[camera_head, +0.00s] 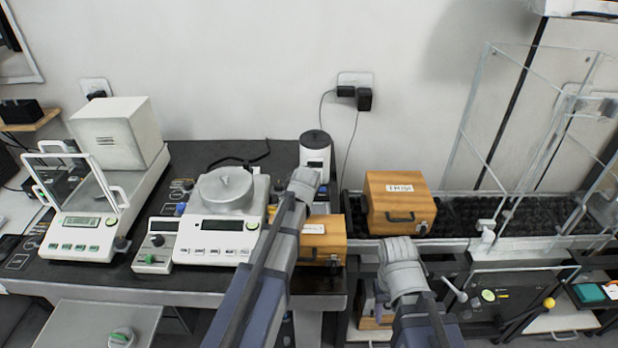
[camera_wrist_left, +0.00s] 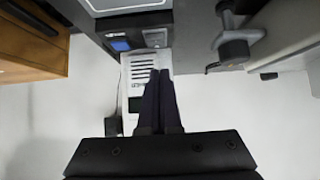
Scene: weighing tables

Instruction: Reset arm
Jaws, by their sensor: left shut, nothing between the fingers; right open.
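My left arm reaches up from the bottom centre of the head view, and its end (camera_head: 304,183) stands in front of the dark table. In the left wrist view my left gripper (camera_wrist_left: 160,73) has its two dark fingers together with nothing between them. My right gripper (camera_head: 398,252) is in the head view, below the upper wooden box; it is open, though its fingers are hard to make out from above. The task names no object.
A labelled wooden box (camera_head: 398,203) sits on the dark bed behind my right gripper. Another wooden box (camera_head: 322,240) is partly behind my left arm. A balance (camera_head: 222,225) and a glass-shielded balance (camera_head: 85,225) stand left. Clear panels (camera_head: 535,130) rise at right.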

